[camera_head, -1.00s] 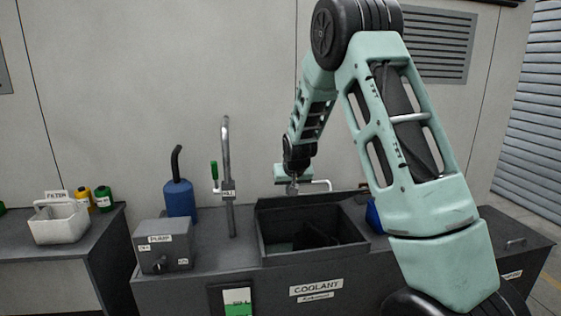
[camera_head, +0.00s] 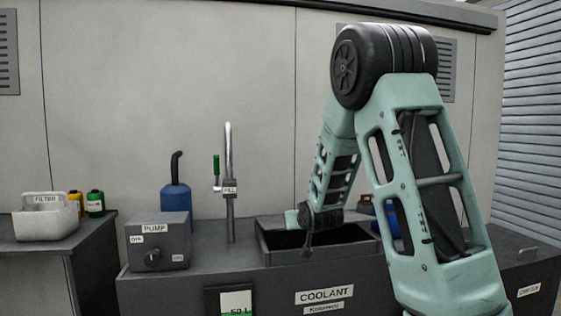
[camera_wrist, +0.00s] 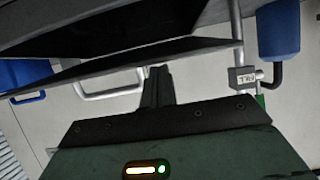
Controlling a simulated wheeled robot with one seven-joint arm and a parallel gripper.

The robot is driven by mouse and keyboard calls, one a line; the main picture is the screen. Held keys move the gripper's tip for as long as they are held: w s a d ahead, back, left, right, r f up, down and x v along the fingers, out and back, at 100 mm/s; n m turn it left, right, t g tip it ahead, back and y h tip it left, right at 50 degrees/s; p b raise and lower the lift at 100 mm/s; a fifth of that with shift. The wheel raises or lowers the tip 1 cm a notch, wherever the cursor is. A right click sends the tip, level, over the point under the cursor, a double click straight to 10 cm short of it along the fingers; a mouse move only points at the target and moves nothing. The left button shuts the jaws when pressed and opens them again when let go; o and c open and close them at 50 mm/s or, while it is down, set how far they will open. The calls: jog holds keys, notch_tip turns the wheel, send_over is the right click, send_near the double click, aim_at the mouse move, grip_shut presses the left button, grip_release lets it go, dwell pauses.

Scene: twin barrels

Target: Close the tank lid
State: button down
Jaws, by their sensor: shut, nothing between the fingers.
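The dark coolant tank (camera_head: 268,243) has an open top, seen from low down. My gripper (camera_head: 307,247) points down at the opening, small and partly dark against it. In the wrist view, which is upside down, its fingers (camera_wrist: 157,72) are shut and empty. A dark panel edge (camera_wrist: 205,50), which looks like the tank lid, crosses just beyond the fingertips. I cannot tell whether they touch it. A pale bar handle (camera_wrist: 108,94) is fixed along that edge, beside the fingers. My arm hides the right part of the tank in the head view, and the handle does not show there.
A fill pipe (camera_head: 229,205) stands left of the tank, with a blue can (camera_head: 176,201) and a pump box (camera_head: 160,243) beyond it. A blue container (camera_head: 394,222) is partly behind my arm. A white filter bin (camera_head: 45,220) sits on the left bench.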

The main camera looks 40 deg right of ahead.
notch_tip(320, 180, down, 7)
jog(key=s+t+h+b, duration=0.1)
jog(key=t+b, duration=0.1)
jog(key=b, duration=0.8)
jog(key=shift+a+f, duration=0.2)
jog(key=shift+a, duration=0.1)
jog(key=shift+s+f, duration=0.1)
jog(key=shift+f, duration=0.15)
jog(key=shift+a, duration=0.1)
jog(key=b+v, duration=0.5)
jog(key=v, duration=0.7)
jog(key=shift+t+b, duration=0.3)
jog(key=shift+b, duration=0.05)
jog(key=shift+r, duration=0.2)
